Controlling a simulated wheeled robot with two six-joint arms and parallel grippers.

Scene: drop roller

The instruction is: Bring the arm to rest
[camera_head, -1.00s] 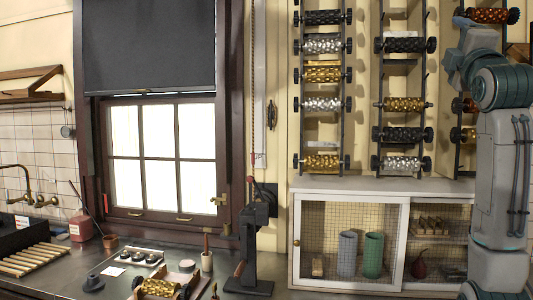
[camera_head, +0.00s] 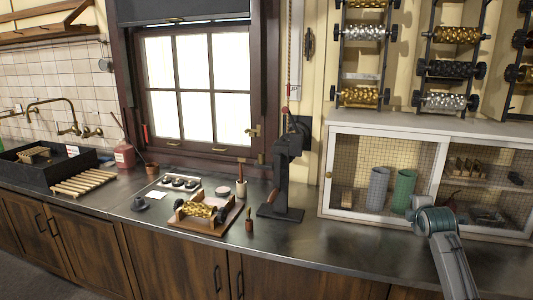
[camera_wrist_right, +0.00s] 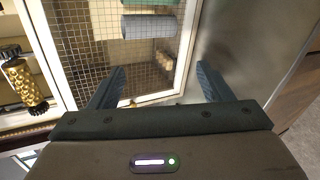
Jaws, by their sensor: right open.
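My right arm (camera_head: 441,235) shows at the lower right of the head view, in front of the white mesh-door cabinet (camera_head: 326,185). Its jaws cannot be made out there. In the right wrist view my right gripper (camera_wrist_right: 158,80) has its two fingers wide apart with nothing between them. The cabinet's mesh door (camera_wrist_right: 95,62) lies beyond the fingers. Whether they touch it I cannot tell. My left gripper is not in view.
A gold roller (camera_head: 200,209) sits on a wooden stand on the steel counter. A black press (camera_head: 284,180) stands right of it. Racks hold several rollers (camera_head: 361,97) above the cabinet. The counter (camera_head: 345,240) in front of the cabinet is mostly bare.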

